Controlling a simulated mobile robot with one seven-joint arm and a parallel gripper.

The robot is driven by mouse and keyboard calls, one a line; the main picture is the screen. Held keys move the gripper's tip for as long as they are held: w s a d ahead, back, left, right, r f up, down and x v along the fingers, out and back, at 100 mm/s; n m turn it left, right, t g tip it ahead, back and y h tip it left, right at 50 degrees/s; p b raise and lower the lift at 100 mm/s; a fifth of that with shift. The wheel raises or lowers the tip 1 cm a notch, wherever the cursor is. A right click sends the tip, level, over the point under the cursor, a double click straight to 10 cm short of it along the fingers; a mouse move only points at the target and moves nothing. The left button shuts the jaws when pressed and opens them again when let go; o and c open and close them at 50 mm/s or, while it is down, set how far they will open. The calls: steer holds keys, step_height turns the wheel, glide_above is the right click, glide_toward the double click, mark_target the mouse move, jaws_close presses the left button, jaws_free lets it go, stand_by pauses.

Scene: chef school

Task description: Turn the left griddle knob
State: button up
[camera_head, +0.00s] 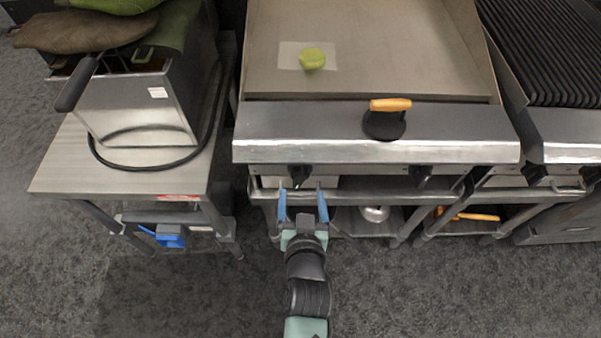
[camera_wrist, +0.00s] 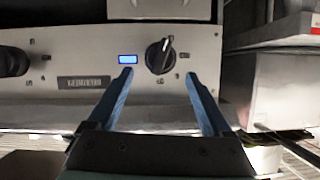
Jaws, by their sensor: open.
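The griddle (camera_head: 380,50) has a steel front with two dark knobs below its edge. The left griddle knob (camera_head: 299,172) is black and lies just beyond my gripper (camera_head: 302,203). In the wrist view the knob (camera_wrist: 160,55) has a pale pointer line and sits on a light panel between and just beyond my blue fingertips (camera_wrist: 158,77). My gripper is open and empty, apart from the knob. The right griddle knob (camera_head: 421,174) also shows at the left edge of the wrist view (camera_wrist: 12,62).
A round press (camera_head: 385,124) with an orange handle sits on the griddle's front edge. A green item (camera_head: 312,58) lies on the griddle. A fryer (camera_head: 140,105) stands left on a steel table (camera_head: 65,165); a ribbed grill (camera_head: 550,55) is right. A front rail runs below the knobs.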

mark_target(300, 181)
steer(key=b+x, duration=0.1)
steer(key=x, duration=0.7)
steer(key=shift+w+a+f, duration=0.1)
steer(key=shift+w+a, duration=0.05)
steer(key=shift+w, duration=0.25)
steer(key=c, duration=1.1)
steer(key=shift+o, duration=0.2)
